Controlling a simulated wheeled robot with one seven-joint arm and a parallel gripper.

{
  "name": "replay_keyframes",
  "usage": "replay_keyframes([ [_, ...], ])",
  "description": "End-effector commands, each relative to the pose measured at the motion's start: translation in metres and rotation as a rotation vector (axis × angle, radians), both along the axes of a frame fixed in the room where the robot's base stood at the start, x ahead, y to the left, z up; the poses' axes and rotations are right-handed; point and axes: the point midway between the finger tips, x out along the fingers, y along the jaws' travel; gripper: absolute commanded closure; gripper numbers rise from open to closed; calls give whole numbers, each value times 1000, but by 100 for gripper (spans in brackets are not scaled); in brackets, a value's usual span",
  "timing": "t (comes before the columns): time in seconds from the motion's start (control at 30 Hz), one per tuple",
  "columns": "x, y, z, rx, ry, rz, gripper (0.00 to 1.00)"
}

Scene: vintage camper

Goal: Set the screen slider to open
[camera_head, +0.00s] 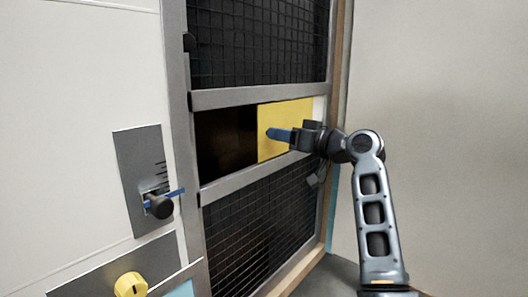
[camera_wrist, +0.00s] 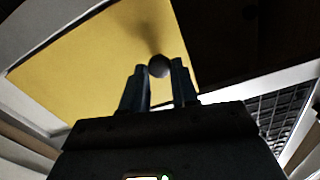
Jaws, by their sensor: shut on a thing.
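The screen slider is a yellow panel (camera_head: 287,116) in the middle band of the screen door. It covers the right part of the band, and the left part is a dark opening (camera_head: 226,138). In the wrist view the yellow panel (camera_wrist: 85,70) fills the upper left, with the dark opening (camera_wrist: 235,40) at the right. A dark round knob (camera_wrist: 159,66) stands on the panel, between the fingertips of my gripper (camera_wrist: 160,82). My gripper (camera_head: 278,135) is shut on the knob in front of the panel. Its fingers hide the knob in the head view.
Black mesh (camera_head: 262,40) fills the door above the band and more mesh (camera_head: 260,210) lies below, within a grey frame (camera_head: 250,94). At the left are a grey plate with a blue-and-black lever (camera_head: 158,205) and a yellow knob (camera_head: 130,286). A plain wall (camera_head: 440,90) is at the right.

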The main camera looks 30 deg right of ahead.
Motion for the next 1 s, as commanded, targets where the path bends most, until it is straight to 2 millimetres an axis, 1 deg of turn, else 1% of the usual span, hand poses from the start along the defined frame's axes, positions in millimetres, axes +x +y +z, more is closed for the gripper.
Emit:
replay_keyframes([
  [0.03, 2, -8, -2, 0, -1, -2, 100],
  [0.2, 7, -23, -2, 1, 1, -1, 100],
  [0.37, 9, -26, 0, 0, 1, 0, 100],
  [0.63, 9, -25, 0, 0, 1, 0, 100],
  [0.67, 9, -25, 0, 0, 1, 0, 68],
  [0.9, 8, -25, 0, 0, 1, 0, 45],
  [1.0, 8, -25, 0, 0, 1, 0, 45],
])
